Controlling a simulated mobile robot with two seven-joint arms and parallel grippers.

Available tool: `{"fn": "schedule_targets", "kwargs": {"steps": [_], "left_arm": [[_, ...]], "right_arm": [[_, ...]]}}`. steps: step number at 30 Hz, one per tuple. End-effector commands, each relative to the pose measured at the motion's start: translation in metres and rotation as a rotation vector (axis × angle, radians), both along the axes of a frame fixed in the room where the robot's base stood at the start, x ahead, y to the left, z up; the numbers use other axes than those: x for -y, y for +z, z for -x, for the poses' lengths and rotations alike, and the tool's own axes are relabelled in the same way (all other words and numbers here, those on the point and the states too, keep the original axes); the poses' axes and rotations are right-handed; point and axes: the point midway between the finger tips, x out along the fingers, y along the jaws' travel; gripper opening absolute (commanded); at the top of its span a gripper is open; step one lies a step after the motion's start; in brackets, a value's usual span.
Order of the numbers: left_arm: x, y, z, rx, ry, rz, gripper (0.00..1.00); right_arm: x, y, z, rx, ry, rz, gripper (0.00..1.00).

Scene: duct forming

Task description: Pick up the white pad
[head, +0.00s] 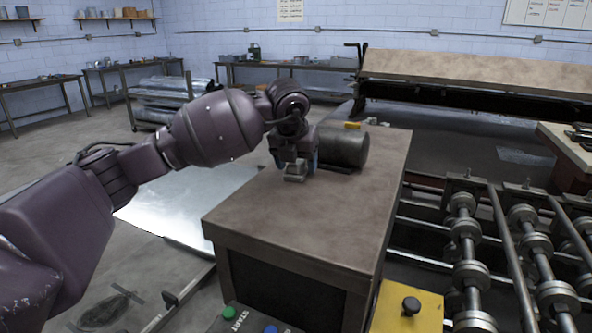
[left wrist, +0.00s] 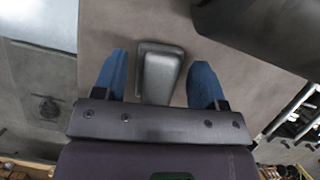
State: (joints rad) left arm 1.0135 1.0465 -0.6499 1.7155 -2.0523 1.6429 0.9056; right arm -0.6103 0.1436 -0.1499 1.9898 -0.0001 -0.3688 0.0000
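The pad (head: 294,174) is a small block that looks light grey rather than pure white. It lies on the brown top of a box-shaped bench (head: 310,215), near its back left edge. My left gripper (head: 293,160) points down right at the pad and partly hides it. In the left wrist view the pad (left wrist: 160,82) sits between the two blue fingertips of my left gripper (left wrist: 161,68). There is a gap on each side, so the fingers are open and not gripping it. My right gripper is in neither view.
A roller machine (head: 468,250) stands right of the bench. A yellow panel with a black knob (head: 408,308) is in front. The bench top's front is clear.

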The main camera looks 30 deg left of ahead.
Motion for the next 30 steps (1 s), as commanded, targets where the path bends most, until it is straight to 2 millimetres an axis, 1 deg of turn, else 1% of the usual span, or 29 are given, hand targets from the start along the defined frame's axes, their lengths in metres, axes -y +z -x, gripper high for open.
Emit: {"fn": "schedule_targets", "kwargs": {"steps": [1, 8, 16, 20, 23, 26, 30], "left_arm": [[0.000, 0.000, 0.000, 0.000, 0.000, 0.000, 0.58], [0.000, 0.000, 0.000, 0.000, 0.000, 0.000, 0.23], [0.000, 0.003, 0.000, 0.001, 0.001, 0.000, 0.22], [0.000, 0.013, -0.001, 0.003, 0.001, 0.000, 0.22], [0.000, 0.030, 0.000, 0.004, 0.001, 0.001, 0.22], [0.000, 0.053, -0.001, 0.006, 0.001, 0.000, 0.22], [0.000, 0.090, 0.000, 0.006, 0.002, 0.002, 0.22]], "right_arm": [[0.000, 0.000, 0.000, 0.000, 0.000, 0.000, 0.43], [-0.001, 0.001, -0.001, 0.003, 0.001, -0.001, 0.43], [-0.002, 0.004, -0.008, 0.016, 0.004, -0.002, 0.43], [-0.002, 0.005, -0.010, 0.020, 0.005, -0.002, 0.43], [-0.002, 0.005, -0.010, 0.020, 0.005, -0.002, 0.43], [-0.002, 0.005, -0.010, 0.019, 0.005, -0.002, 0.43], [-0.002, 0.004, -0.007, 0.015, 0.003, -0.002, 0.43]]}}
